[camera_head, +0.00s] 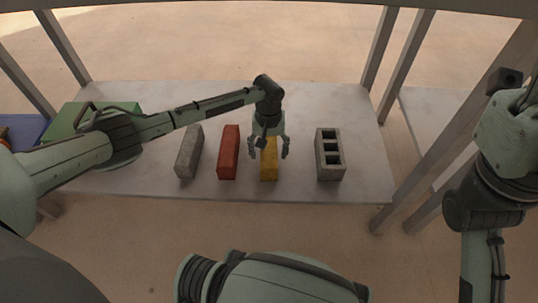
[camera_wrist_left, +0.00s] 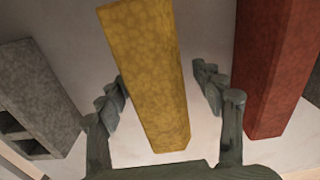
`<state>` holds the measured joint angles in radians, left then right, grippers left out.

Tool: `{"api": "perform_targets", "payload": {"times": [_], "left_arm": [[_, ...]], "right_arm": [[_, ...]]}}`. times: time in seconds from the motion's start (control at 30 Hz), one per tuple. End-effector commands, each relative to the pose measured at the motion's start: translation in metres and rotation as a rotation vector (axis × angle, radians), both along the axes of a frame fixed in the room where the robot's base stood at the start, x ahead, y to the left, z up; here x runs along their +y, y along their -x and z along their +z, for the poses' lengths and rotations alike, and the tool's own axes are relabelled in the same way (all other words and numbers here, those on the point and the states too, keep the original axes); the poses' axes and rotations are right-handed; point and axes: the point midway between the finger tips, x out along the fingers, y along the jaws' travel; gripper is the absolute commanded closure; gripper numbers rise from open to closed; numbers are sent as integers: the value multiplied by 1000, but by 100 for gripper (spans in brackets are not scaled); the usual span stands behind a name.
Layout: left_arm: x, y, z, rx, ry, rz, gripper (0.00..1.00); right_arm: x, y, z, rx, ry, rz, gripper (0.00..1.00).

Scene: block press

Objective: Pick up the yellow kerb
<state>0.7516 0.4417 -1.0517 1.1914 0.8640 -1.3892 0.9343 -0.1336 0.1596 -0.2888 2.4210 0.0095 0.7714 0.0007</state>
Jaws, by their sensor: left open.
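The yellow kerb (camera_head: 268,172) is a long block lying on the pale table, between the red block and the hollow grey block. It also shows in the left wrist view (camera_wrist_left: 150,70), running lengthwise between my fingers. My left gripper (camera_head: 270,151) is open above the kerb, with one finger on each side of it and a visible gap to both sides. The gripper's wrist hides the far part of the kerb in the head view. My right arm shows at the right edge, but its fingers do not show.
A red block (camera_head: 228,158) stands left of the kerb and a grey block (camera_head: 187,158) beyond it. A hollow grey block (camera_head: 343,167) stands to the right. A green box (camera_head: 68,121) is at the table's left end. Frame posts (camera_head: 379,50) rise behind the table.

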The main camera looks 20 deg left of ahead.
Motion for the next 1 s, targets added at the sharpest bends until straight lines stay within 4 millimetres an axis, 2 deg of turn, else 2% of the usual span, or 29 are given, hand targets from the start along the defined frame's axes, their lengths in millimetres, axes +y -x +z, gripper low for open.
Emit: {"api": "perform_targets", "payload": {"times": [0.2,0.73,1.0], "left_arm": [[0,0,0,-1,1,0,34],[0,0,0,-1,0,0,100],[-1,-2,3,-5,3,-1,100]], "right_arm": [[0,0,1,0,1,0,60],[0,0,0,0,1,-1,60],[0,0,1,1,1,-1,60]]}}
